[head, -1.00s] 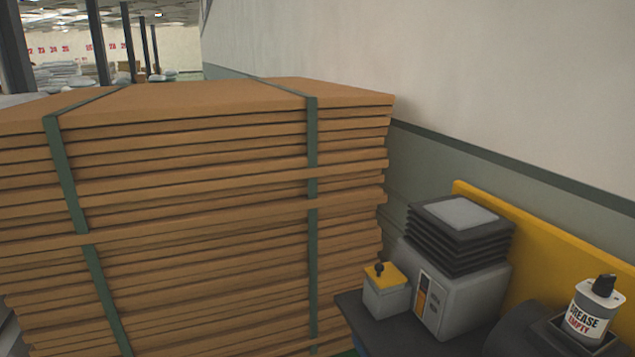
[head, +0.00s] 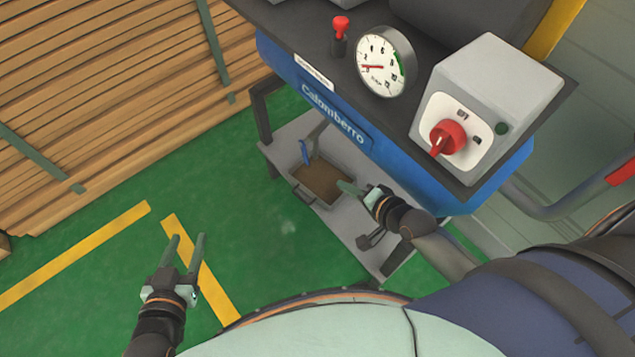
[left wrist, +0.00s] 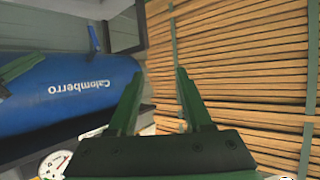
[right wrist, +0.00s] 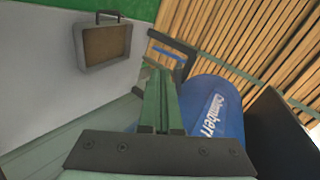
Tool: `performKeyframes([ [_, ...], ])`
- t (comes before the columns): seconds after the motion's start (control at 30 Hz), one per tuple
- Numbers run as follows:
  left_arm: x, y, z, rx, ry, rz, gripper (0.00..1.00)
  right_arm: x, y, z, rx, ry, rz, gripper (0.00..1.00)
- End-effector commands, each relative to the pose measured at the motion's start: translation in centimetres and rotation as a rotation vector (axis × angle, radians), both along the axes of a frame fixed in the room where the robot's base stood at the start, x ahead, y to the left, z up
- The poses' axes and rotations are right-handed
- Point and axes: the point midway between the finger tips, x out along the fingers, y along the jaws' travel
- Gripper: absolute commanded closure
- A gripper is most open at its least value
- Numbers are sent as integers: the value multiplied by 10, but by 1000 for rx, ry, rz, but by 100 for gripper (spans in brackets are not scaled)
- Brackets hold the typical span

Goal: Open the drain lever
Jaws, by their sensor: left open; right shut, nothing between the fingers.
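A small blue lever (head: 303,152) sits below the compressor's blue tank (head: 335,120), above a tray (head: 318,183) on the lower shelf. I take it for the drain lever. It also shows in the left wrist view (left wrist: 93,38) and in the right wrist view (right wrist: 166,53). My right gripper (head: 345,187) is shut and empty, near the tray and apart from the lever, to its lower right in the head view. Its fingers (right wrist: 160,78) point toward the lever's area in the right wrist view. My left gripper (head: 187,240) is open and empty over the green floor, away from the tank.
A pressure gauge (head: 384,63), a red-topped valve (head: 340,32) and a box with a red rotary switch (head: 446,138) are on the compressor's top. A stack of boards (head: 100,95) stands at left. Shelf legs flank the tray. The green floor (head: 265,230) is clear.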

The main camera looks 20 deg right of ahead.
Motion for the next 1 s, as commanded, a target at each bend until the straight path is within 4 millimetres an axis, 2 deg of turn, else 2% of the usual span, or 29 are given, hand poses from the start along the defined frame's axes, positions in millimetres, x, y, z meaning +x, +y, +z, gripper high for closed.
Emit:
performKeyframes([
  [0.03,3,-1,-13,0,-21,-4,50,8,-3,-16,57,5,-32,100],
  [0.17,7,-3,-12,-1,-53,-10,50,19,-8,-23,171,28,-98,100],
  [0.33,10,-4,-5,-1,-84,-15,50,25,-9,-23,218,36,-124,100],
  [0.47,16,-4,10,-1,-145,-19,50,31,-7,-26,219,37,-124,100],
  [0.73,31,-5,64,-2,-373,-38,50,52,1,-40,218,37,-122,100],
  [1.0,32,-8,123,-4,-618,-67,50,73,9,-53,216,37,-121,100],
])
